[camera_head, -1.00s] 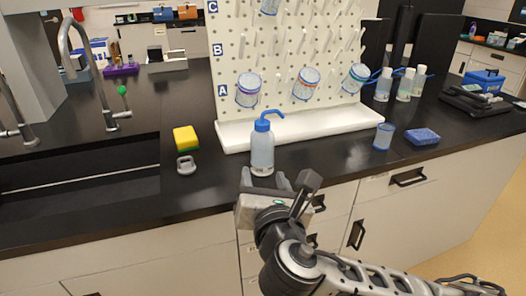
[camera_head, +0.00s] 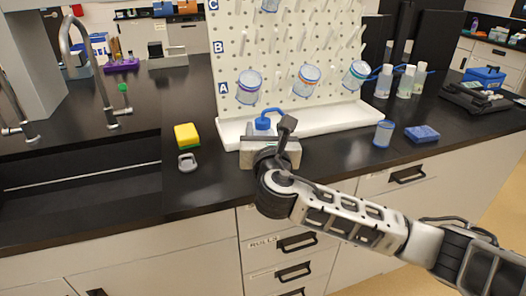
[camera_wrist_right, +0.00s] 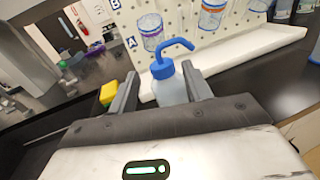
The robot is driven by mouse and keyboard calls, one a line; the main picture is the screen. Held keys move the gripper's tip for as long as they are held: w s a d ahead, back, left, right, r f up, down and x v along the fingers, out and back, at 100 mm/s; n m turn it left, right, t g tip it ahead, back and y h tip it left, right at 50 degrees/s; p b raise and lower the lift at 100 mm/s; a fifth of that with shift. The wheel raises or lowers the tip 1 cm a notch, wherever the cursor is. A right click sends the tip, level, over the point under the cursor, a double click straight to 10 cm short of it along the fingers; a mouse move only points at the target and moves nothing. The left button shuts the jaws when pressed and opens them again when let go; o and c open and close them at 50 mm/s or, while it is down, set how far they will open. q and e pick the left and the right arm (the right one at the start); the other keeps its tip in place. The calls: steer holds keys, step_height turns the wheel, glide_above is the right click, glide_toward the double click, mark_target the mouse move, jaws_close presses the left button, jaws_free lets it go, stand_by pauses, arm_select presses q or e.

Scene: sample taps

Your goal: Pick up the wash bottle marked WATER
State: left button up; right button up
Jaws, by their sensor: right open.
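A wash bottle with a blue cap and bent blue spout (camera_head: 263,124) stands on the black counter in front of the pegboard's white tray. My right gripper (camera_head: 270,143) hides most of its body in the head view. In the right wrist view the pale bottle (camera_wrist_right: 170,90) stands between the two open fingers of my right gripper (camera_wrist_right: 160,76), nearer the right finger. Contact cannot be told. No marking on the bottle is readable. My left gripper is not in view.
A yellow sponge (camera_head: 186,135) and a small grey object (camera_head: 187,162) lie left of the bottle. A blue-capped jar (camera_head: 383,134) and blue box (camera_head: 422,134) are to the right. More wash bottles (camera_head: 405,83) stand behind. The pegboard (camera_head: 290,45) rises behind the bottle.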

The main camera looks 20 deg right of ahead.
mark_target(264, 120)
steer(key=x, duration=0.3)
steer(key=shift+w+d+f, duration=0.1)
steer(key=shift+w+f, duration=0.1)
steer(key=shift+w, duration=0.15)
jaws_close()
stand_by(1.1)
